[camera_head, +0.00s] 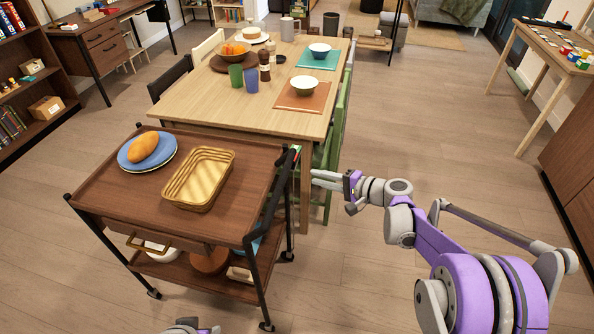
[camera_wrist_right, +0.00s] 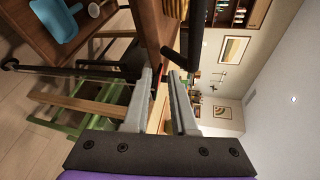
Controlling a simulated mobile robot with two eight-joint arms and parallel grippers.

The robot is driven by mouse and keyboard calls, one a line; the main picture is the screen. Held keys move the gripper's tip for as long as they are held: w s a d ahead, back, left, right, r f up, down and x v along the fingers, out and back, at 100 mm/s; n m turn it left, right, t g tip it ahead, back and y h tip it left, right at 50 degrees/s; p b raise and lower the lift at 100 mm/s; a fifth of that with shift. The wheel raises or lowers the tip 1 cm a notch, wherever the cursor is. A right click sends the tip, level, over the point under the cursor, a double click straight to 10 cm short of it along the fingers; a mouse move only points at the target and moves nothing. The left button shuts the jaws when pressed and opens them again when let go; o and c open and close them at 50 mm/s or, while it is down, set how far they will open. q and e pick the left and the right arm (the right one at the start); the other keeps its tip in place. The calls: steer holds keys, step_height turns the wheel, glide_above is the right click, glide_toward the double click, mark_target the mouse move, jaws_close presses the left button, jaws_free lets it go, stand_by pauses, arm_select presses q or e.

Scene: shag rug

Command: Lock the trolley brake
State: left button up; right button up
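The trolley (camera_head: 108,184) is a dark wooden two-tier cart with a black frame and castors, left of centre in the head view. A black rail (camera_head: 275,193) runs along its right side. I cannot make out a brake part clearly. My right gripper (camera_head: 314,179) is beside the trolley's far right corner, empty, with its fingers apart. In the right wrist view the gripper (camera_wrist_right: 167,74) shows a gap between its fingers; a black bar (camera_wrist_right: 195,35) is just beyond the tips, and I cannot tell whether they touch. A small part of my left arm shows at the bottom edge.
On the trolley are a blue plate (camera_head: 126,163) with bread (camera_head: 143,147) and a woven basket (camera_head: 198,179). Dishes sit on its lower shelf. The floor right of the trolley is clear.

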steer(key=w+d+f+m+t+y+b, duration=0.1)
steer(key=w+d+f+t, duration=0.1)
steer(key=w+f, duration=0.15)
arm_select(q)
step_height(320, 180, down, 3)
steer(key=shift+r+b, duration=0.2)
steer(key=shift+b, duration=0.15)
arm_select(e)
steer(key=r+x, duration=0.1)
steer(key=x, duration=0.9)
steer(key=shift+w+a+f, duration=0.2)
steer(key=shift+w, duration=0.15)
jaws_close()
